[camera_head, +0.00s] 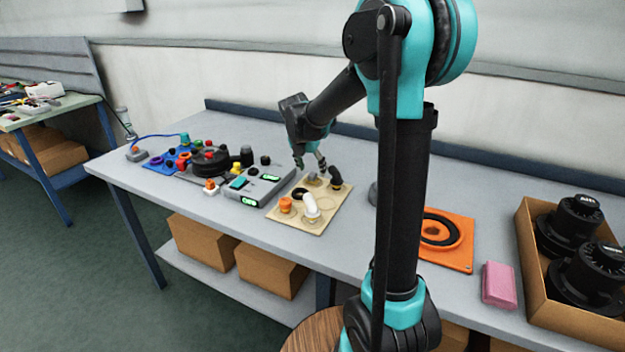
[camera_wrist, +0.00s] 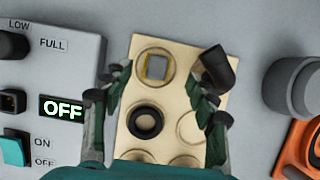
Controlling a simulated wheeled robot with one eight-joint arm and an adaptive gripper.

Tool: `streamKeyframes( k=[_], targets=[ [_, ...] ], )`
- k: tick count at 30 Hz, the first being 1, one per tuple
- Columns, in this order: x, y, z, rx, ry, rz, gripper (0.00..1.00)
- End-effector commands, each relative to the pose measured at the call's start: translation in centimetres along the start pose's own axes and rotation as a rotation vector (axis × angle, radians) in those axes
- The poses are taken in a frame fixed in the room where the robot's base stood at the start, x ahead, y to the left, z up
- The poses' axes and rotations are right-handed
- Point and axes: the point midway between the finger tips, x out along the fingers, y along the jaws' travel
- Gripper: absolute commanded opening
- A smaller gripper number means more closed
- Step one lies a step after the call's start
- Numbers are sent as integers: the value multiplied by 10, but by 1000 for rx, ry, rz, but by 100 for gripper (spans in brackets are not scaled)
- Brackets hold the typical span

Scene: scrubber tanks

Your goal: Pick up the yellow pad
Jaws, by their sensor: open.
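No plainly yellow pad shows. A small grey square piece with yellowish edges (camera_wrist: 156,67) sits in a round recess of the cream board (camera_wrist: 187,45); I cannot tell whether it is the pad. In the head view a greyish piece (camera_head: 313,181) is at the far side of this board (camera_head: 322,221), partly under my gripper (camera_head: 309,163). My gripper is open and empty above the board, and its fingers (camera_wrist: 160,98) stand apart in the wrist view. The grey piece lies between them and beyond their tips.
A black elbow (camera_wrist: 217,71) is close to the right finger. A black ring (camera_wrist: 145,122) sits nearer. The control box (camera_head: 254,186) is left of the board. An orange plate (camera_head: 458,258), pink block (camera_head: 498,285) and cardboard box (camera_head: 561,312) are farther right.

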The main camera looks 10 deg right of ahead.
Motion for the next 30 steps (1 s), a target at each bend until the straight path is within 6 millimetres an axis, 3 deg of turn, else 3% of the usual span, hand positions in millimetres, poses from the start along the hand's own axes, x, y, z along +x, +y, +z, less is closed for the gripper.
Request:
streamKeyframes(
  k=[9,17,30],
  targets=[
    [39,4,1,2,0,-1,59],
    [42,4,1,1,0,0,59],
    [42,4,1,1,0,0,10]
  ],
)
